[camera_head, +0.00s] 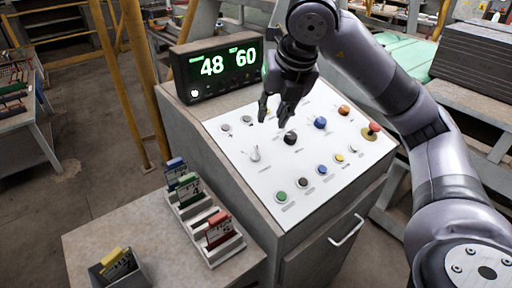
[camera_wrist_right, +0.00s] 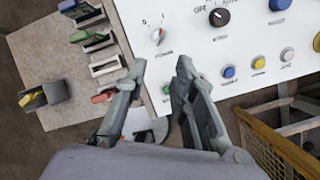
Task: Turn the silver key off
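The silver key (camera_head: 255,154) sits in a switch on the left part of the white control panel (camera_head: 240,139). In the right wrist view the key (camera_wrist_right: 158,36) shows just beyond the gap between my fingertips, with small dial marks above it. My right gripper (camera_head: 274,112) is above the panel, behind and to the right of the key in the head view, and points down. In the right wrist view my right gripper (camera_wrist_right: 161,68) has its fingers apart with nothing between them, and it is not touching the key. My left gripper is in neither view.
A black knob (camera_head: 290,138) and several coloured buttons surround the key, with a red emergency button (camera_head: 371,131) at the right. A display (camera_head: 220,68) reading 48 and 60 stands behind. A rack of colored cards (camera_head: 205,222) is on the lower left table.

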